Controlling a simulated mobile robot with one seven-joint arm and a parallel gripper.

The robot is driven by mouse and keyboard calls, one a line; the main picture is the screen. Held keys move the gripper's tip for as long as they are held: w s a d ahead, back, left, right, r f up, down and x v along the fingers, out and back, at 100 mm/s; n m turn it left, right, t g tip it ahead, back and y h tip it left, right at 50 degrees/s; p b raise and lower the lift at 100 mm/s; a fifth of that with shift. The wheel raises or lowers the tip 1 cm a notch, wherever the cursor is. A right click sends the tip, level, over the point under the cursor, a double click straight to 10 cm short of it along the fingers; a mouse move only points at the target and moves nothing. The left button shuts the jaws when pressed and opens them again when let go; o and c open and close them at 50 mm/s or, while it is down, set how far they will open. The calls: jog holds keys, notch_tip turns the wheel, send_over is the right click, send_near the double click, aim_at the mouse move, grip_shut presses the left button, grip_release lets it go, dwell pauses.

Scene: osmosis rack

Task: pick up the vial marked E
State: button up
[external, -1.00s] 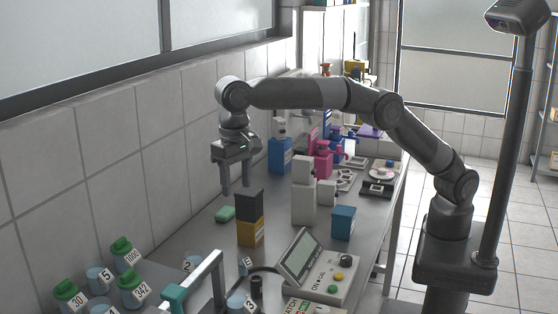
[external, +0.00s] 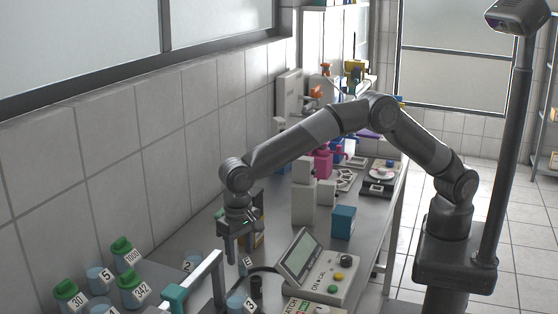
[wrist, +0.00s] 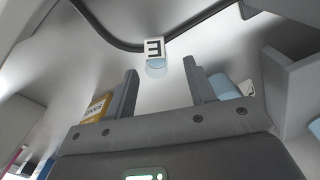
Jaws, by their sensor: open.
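The vial marked E (wrist: 156,67) is a small light-blue cylinder with a white label bearing a black letter. In the wrist view it stands on the grey bench, beyond and between my two fingertips. My gripper (wrist: 161,70) is open and nothing is between its fingers. In the external view my gripper (external: 238,257) points down just above the bench, close to the vial, whose label (external: 246,264) shows small beside the fingertips. The exact gap between fingers and vial cannot be told.
The grey control box with a screen (external: 301,253) stands right of my gripper. A grey frame with a teal joint (external: 174,297) and vials marked 2 (external: 193,264) and 3 (external: 240,303) are near. A yellow box (wrist: 97,106) lies left in the wrist view. Green-capped bottles (external: 122,245) stand front left.

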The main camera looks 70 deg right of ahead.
aim_at(243, 265)
jog(key=f, duration=0.5)
jog(key=shift+s, duration=0.25)
jog(key=shift+c, duration=0.2)
jog(key=c, duration=1)
